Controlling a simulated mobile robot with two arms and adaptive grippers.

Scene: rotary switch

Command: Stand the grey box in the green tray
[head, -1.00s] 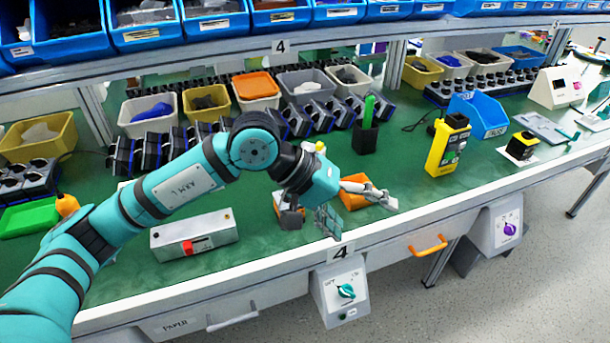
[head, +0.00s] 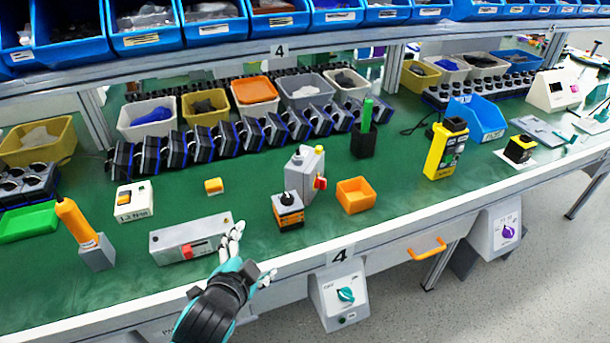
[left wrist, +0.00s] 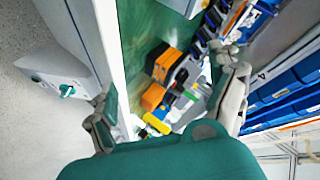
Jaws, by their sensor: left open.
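A long grey box (head: 168,244) with a red switch lies flat near the table's front edge, left of centre. A second grey box (head: 298,178), upright with a red knob and a yellow button, stands at mid-table. The green tray (head: 42,221) is at the far left and looks empty. My left gripper (head: 252,254) is open and empty at the front edge, just right of the lying box's near end; I cannot tell whether they touch. In the left wrist view its fingers (left wrist: 167,85) are spread wide. My right gripper is not in view.
An orange bin (head: 355,195) and an orange-black block (head: 288,211) stand near the upright box. An orange-handled grey device (head: 97,256) and a small white switch box (head: 133,201) stand between the lying box and the tray. Bins line the back.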

